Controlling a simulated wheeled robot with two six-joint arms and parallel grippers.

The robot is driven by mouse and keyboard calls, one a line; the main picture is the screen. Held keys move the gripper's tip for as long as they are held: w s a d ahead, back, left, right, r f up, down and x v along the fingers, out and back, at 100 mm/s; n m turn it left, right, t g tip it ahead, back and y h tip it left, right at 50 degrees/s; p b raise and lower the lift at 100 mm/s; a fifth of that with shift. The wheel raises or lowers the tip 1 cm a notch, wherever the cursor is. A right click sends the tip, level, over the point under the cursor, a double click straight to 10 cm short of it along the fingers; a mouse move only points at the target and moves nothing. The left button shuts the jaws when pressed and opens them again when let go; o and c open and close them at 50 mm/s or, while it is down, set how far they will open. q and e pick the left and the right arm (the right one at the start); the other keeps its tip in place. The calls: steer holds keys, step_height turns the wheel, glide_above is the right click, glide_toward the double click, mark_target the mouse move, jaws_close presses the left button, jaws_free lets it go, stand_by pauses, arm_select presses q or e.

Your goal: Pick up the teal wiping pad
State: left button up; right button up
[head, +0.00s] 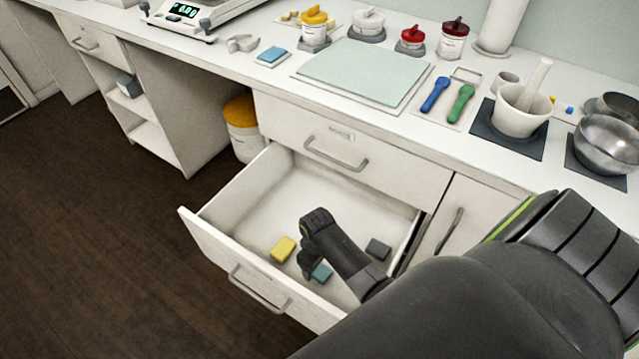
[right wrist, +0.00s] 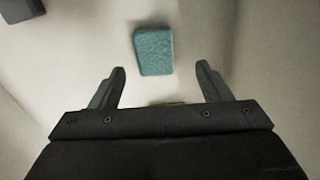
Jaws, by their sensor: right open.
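The teal wiping pad (head: 321,273) lies on the floor of the open drawer, partly covered by my right gripper in the head view. In the right wrist view the whole top of the pad (right wrist: 154,51) shows, slightly tilted and ahead of the fingertips. My right gripper (head: 306,242) is inside the drawer's outline, above the pad. Its jaws (right wrist: 160,70) are open and empty, with the pad apart from both fingers and lying between their lines. My left gripper is not in view.
The open drawer (head: 212,232) also holds a yellow pad (head: 283,249) left of the gripper and a dark grey pad (head: 378,249) to its right. The counter above carries a blue pad (head: 272,56), a pale mat (head: 365,70) and a mortar (head: 520,112). The drawer walls surround the gripper.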

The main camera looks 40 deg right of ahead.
mark_target(321, 272)
steer(key=f, duration=0.2)
steer(key=f+b, duration=0.1)
steer(key=f, duration=0.1)
steer(key=shift+s+d, duration=0.1)
steer(key=shift+d, duration=0.3)
steer(key=shift+f, duration=0.7)
steer(key=c, duration=1.1)
